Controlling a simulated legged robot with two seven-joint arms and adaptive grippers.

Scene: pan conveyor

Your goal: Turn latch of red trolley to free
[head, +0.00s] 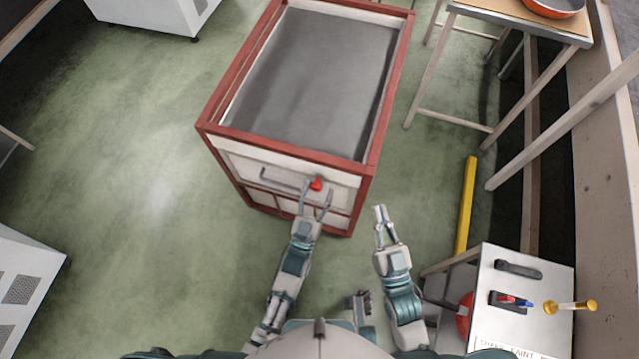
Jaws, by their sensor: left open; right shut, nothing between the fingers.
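The red trolley (290,154) stands in front of me, with a red frame, pale panels and a grey top. Its red latch (316,184) is a small knob on the near side, beside a grey handle bar (262,181). My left gripper (315,197) is open at the near side, its fingers just below and around the latch; I cannot tell whether they touch it. My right gripper (380,212) is shut and empty, to the right of the trolley and clear of it. Which way the latch is turned is too small to tell.
A small white table (540,330) at the lower right holds a dark block, a red and blue item and a brass-coloured handled tool (570,306). A yellow bar (466,205) lies on the floor. A workbench (520,22) with an orange pan (553,6) stands upper right.

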